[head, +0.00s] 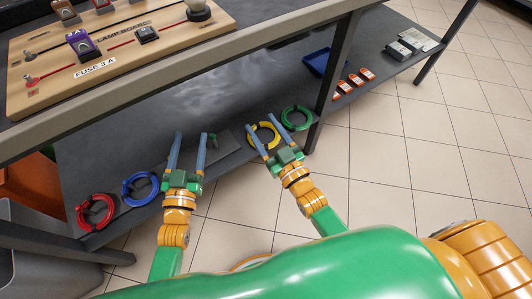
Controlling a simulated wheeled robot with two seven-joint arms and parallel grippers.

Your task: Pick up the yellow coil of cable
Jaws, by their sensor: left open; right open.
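The yellow coil of cable (254,139) lies on the dark lower shelf, left of the green coil. My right gripper (263,131) is open, and its fingers reach over the yellow coil and hide parts of it. I cannot tell whether the fingers touch it. My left gripper (188,138) is open and empty over the shelf, to the left of the yellow coil.
A green coil (284,113) lies close right of the yellow one. A blue coil (129,200) and a red coil (80,211) lie at the shelf's left. A table leg (328,85) stands right of the green coil. The lamp board (60,105) is above.

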